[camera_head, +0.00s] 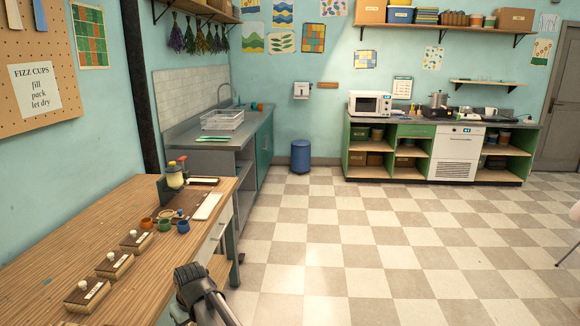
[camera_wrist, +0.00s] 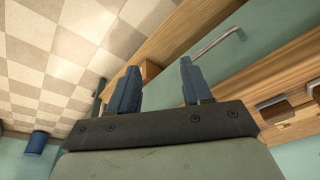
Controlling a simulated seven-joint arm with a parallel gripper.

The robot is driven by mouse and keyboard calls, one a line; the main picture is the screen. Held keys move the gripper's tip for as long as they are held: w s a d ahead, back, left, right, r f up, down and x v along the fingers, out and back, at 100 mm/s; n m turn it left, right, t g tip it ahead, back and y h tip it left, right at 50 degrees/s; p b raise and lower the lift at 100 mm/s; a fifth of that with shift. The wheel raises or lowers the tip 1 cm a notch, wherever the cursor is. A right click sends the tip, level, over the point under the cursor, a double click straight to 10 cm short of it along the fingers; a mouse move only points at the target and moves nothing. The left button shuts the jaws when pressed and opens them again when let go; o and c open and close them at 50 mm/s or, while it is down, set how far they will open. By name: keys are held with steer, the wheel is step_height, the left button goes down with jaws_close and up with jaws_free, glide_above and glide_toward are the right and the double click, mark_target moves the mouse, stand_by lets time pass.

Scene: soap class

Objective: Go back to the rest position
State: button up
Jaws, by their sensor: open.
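My gripper (camera_wrist: 160,84) shows in the wrist view with its two blue-grey fingers spread apart and nothing between them. It hangs beside the front of the wooden table, with a green drawer front and its metal handle (camera_wrist: 218,42) beyond the fingers. Part of my dark arm shows at the bottom of the head view, to the right of the wooden table (camera_head: 60,232). The fingertips cannot be made out in the head view.
Several wooden blocks with white knobs (camera_head: 115,265) line the table. Small coloured cups (camera_head: 164,225), pump bottles (camera_head: 174,176) and a white strip (camera_head: 207,206) sit near its far end. A blue bin (camera_head: 300,156) stands at the back.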

steer(key=w+d+f+m, duration=0.2)
steer(key=d+f, duration=0.2)
steer(key=d, duration=0.5)
steer(key=w+d+f+m+h, duration=0.1)
steer(key=d+f, duration=0.3)
steer(key=d, duration=0.5)
steer(key=w+d+f+m, duration=0.2)
steer(key=d+f, duration=0.2)
steer(key=d, duration=0.5)
steer(key=s+d+f+m+g+h, duration=0.1)
steer(key=s+d+f+m, duration=0.25)
steer(key=d, duration=0.75)
steer(key=s+d+f+m, duration=0.2)
steer(key=s+d+f, duration=0.25)
steer(key=d, duration=0.75)
steer(key=s+f+g, duration=0.3)
steer(key=s+f, duration=0.7)
steer(key=s, duration=0.4)
steer(key=s+f+g, duration=0.4)
steer(key=s+f, duration=0.6)
steer(key=s, duration=0.5)
steer(key=shift+s+f, duration=0.15)
steer(key=shift+f, duration=0.2)
